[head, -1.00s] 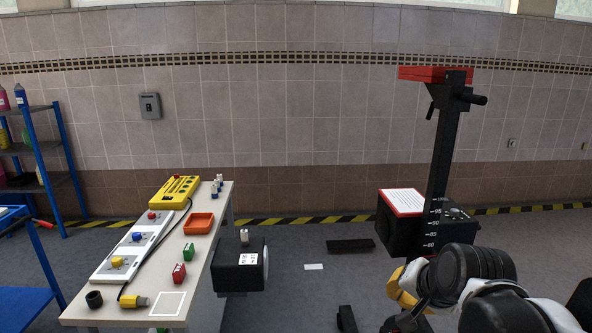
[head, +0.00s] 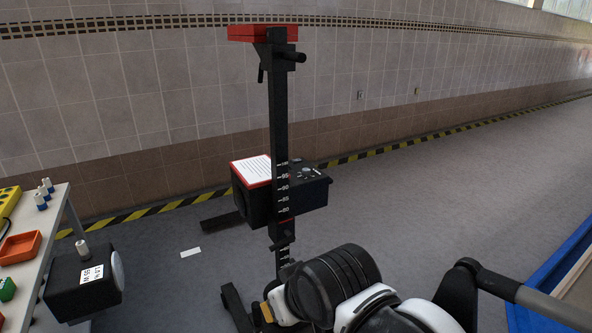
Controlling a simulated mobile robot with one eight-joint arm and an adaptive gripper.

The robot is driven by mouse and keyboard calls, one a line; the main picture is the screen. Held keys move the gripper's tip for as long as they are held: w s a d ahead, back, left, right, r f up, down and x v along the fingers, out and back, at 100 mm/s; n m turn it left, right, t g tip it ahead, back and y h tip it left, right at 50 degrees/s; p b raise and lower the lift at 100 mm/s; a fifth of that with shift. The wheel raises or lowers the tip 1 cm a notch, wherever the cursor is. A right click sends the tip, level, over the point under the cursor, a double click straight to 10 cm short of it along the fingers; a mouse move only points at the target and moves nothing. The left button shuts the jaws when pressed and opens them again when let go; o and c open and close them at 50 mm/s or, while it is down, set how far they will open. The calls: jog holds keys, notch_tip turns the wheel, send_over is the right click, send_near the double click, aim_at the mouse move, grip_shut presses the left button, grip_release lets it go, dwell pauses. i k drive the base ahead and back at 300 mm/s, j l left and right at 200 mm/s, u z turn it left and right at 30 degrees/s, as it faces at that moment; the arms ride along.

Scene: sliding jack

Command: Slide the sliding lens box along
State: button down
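The lens box (head: 312,193) is a black box on a tall black upright post (head: 277,120) with a white number scale. It has a white sheet with a red edge on top and small knobs at its right. The box sits partway up the post, well above the floor. My arm reaches in from the bottom right, its bulky dark joint in front of the post's lower part. A little yellow shows at the end of my arm, low beside the post. My gripper's fingers are hidden or too small to make out, and I cannot tell whether they touch anything.
A red plate (head: 262,33) tops the post. At left, a black box with a round lens (head: 85,283) stands beside a work table (head: 40,245) with an orange tray (head: 20,247). A blue-edged surface (head: 560,258) is at right. Floor behind the post's right side is clear.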

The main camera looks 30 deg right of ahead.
aim_at(306, 194)
jog(key=i+l+u, duration=0.3)
jog(key=l, duration=1.2)
jog(key=i+l+u, duration=0.35)
jog(key=l, duration=1.25)
jog(key=l+u, duration=0.3)
jog(key=l, duration=1.3)
